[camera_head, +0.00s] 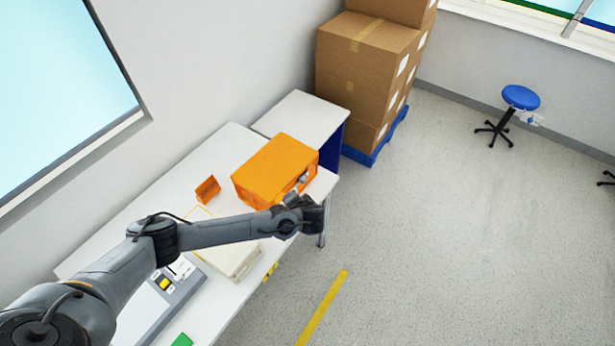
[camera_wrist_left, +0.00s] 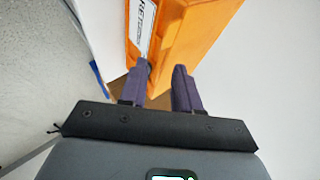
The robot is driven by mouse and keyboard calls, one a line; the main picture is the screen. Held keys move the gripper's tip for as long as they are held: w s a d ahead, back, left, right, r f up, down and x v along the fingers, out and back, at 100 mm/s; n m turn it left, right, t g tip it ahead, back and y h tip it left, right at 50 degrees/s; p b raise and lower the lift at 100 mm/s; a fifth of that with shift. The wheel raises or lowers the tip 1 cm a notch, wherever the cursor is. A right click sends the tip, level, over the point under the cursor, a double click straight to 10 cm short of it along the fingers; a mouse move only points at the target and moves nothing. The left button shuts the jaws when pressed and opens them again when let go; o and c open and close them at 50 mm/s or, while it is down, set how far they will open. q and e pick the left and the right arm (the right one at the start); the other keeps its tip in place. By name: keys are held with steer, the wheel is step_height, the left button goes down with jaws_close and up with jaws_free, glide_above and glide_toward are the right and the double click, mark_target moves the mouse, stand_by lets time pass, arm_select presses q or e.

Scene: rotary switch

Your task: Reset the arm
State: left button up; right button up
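An orange box (camera_head: 272,168) stands on the white table, with a small grey switch part (camera_head: 303,181) on its side facing the room. My left arm reaches across the table from the lower left. Its gripper (camera_head: 308,208) is just in front of the box, past the table's edge. In the left wrist view, the gripper (camera_wrist_left: 161,72) has its two dark fingers apart with nothing clearly between them. The orange box (camera_wrist_left: 185,35) with its white label is beyond the fingertips. The switch is partly hidden near one fingertip. My right gripper is not in view.
The white table (camera_head: 225,146) also holds a small orange sign (camera_head: 207,189), a pale case (camera_head: 238,262) under my arm and a grey panel (camera_head: 160,300). Stacked cartons (camera_head: 365,65) stand on a blue pallet behind. The floor to the right is mostly clear, with a blue stool (camera_head: 521,98).

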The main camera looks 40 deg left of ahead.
arm_select(q)
steer(key=s+d+f+g+h, duration=0.1)
steer(key=s+d+f, duration=0.45)
steer(key=s, duration=0.25)
steer(key=s+d+f+g+h, duration=0.2)
steer(key=s+d+f, duration=0.2)
steer(key=s+f, duration=0.35)
steer(key=s+d+r+n+g+h, duration=0.1)
steer(key=s+d+r+h, duration=0.1)
steer(key=s+d, duration=0.45)
steer(key=s+d+r+h, duration=0.2)
steer(key=s+d+h, duration=0.1)
steer(key=s+d, duration=0.3)
steer(key=a+r+t+p, duration=0.1)
steer(key=r+p, duration=0.4)
steer(key=r, duration=0.6)
steer(key=a+r+m+t+p, duration=0.1)
steer(key=a+r+p, duration=0.3)
steer(key=r, duration=0.7)
steer(key=a+r+p, duration=0.2)
steer(key=r+p, duration=0.6)
steer(key=r, duration=0.3)
steer(key=shift+w+a+m+t+h, duration=0.3)
steer(key=shift+a+m+t, duration=0.05)
steer(key=shift+m+t, duration=0.05)
